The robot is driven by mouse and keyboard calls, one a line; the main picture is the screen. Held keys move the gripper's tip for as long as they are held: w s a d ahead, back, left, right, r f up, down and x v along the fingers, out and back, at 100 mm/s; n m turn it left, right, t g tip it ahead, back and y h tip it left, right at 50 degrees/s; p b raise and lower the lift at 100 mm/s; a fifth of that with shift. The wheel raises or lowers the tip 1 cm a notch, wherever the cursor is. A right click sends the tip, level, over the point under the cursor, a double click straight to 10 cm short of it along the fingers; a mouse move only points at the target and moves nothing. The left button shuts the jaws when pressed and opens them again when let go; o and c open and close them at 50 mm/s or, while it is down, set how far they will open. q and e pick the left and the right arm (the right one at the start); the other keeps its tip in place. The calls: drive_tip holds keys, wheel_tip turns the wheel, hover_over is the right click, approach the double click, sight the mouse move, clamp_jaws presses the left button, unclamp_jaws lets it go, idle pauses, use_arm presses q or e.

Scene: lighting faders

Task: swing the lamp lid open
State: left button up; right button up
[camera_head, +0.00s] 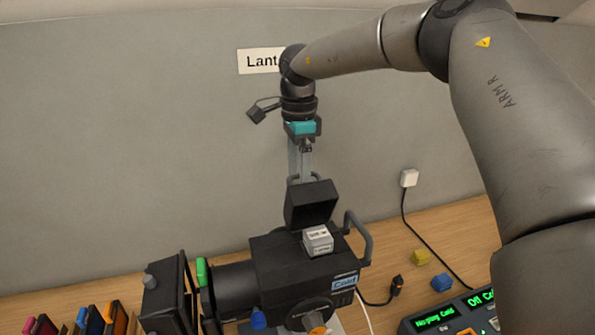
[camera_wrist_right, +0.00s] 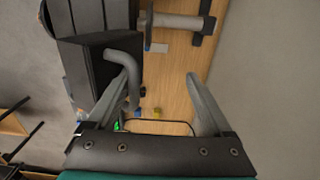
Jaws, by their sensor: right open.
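The lamp (camera_head: 285,275) is a black box-shaped body with a round barrel on its left and a blue "Cold" label. Its lid (camera_head: 311,203) stands raised at the back of the top, leaving the top uncovered. A white block with small print (camera_head: 318,241) shows at the opening. My right gripper (camera_head: 300,172) points down just behind the raised lid, its fingertips partly hidden. In the right wrist view its fingers (camera_wrist_right: 158,80) are apart, with a bent grey handle (camera_wrist_right: 124,62) by the left finger; I cannot tell whether they touch. My left gripper is out of view.
A grey side handle (camera_head: 363,238) sticks out at the lamp's right. A console with green displays (camera_head: 455,315), yellow (camera_head: 420,257) and blue (camera_head: 441,282) blocks and a cable plug (camera_head: 397,284) lie to the right. Coloured-edged slides (camera_head: 85,320) stand at lower left. The wall is behind.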

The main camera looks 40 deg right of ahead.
drive_tip(key=shift+s+f, duration=0.2)
drive_tip(key=shift+f, duration=0.05)
drive_tip(key=shift+w+d+r+b, duration=0.1)
drive_tip(key=shift+w+d+b, duration=0.15)
drive_tip(key=shift+w, duration=0.5)
drive_tip(key=shift+w+d+r+b, duration=0.2)
drive_tip(key=shift+w+b, duration=0.1)
drive_tip(key=shift+w, duration=0.4)
drive_tip(key=shift+w+d+r+b, duration=0.1)
drive_tip(key=shift+w+d+b, duration=0.15)
drive_tip(key=shift+w, duration=0.5)
wheel_tip(320, 180, up, 8)
drive_tip(key=s+p, duration=0.2)
drive_tip(key=p, duration=0.2)
drive_tip(key=shift+a, duration=0.35)
